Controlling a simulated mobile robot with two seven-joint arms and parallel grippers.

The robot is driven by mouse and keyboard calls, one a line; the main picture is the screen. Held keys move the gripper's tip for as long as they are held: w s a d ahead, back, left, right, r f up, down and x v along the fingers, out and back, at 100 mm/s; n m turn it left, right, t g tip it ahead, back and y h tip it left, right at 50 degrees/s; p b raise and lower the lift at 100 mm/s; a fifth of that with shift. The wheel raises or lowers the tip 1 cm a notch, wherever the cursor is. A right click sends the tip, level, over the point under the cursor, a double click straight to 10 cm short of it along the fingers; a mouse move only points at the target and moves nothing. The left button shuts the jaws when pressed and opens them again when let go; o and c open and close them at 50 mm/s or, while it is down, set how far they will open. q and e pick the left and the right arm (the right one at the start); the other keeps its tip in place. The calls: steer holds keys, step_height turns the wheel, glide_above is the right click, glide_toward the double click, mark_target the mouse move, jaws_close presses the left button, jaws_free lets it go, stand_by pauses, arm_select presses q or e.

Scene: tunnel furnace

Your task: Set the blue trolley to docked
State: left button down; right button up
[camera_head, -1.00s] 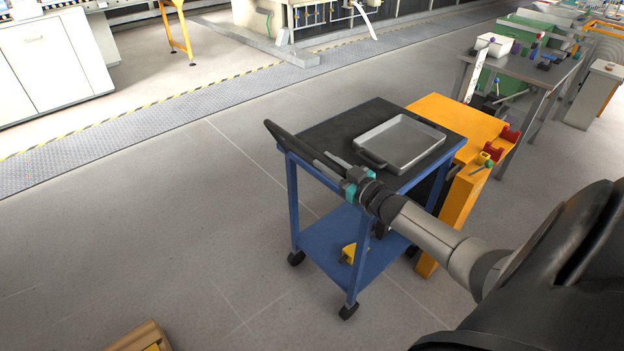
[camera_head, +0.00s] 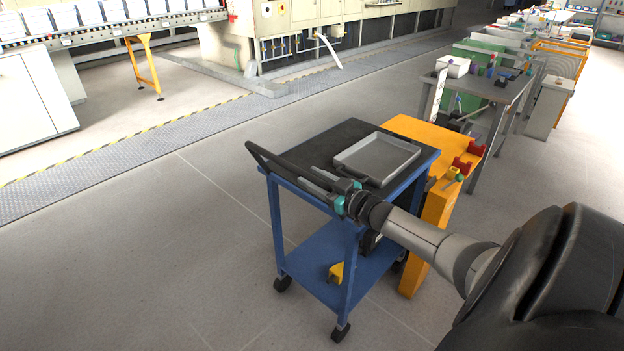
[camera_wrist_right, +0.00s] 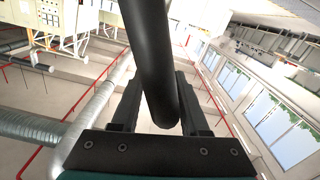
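The blue trolley (camera_head: 350,262) stands on the floor in the head view, with a black top, blue frame, black handle (camera_head: 264,158) and dark casters. A grey metal tray (camera_head: 376,160) lies on its top. The orange station (camera_head: 436,225) stands close at its right; whether they touch is hidden. My right gripper (camera_head: 322,181) is at the handle's near end. In the right wrist view the black handle bar (camera_wrist_right: 152,50) passes between the two fingers (camera_wrist_right: 158,105), which sit close against both sides of it. My left gripper is not in view.
A yellow object (camera_head: 335,272) lies on the trolley's lower shelf. Red and yellow parts stick out on the orange station's right side. A grey table (camera_head: 490,88) stands behind it. The floor left of the trolley is clear up to a yellow-edged metal strip (camera_head: 130,138).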

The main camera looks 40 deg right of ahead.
steer(key=shift+o, duration=0.8)
steer(key=shift+a, duration=0.1)
steer(key=shift+s, duration=0.1)
steer(key=shift+s, duration=0.25)
steer(key=s+p, duration=0.4)
steer(key=s, duration=1)
steer(key=shift+s+d+p, duration=0.25)
steer(key=shift+p, duration=0.05)
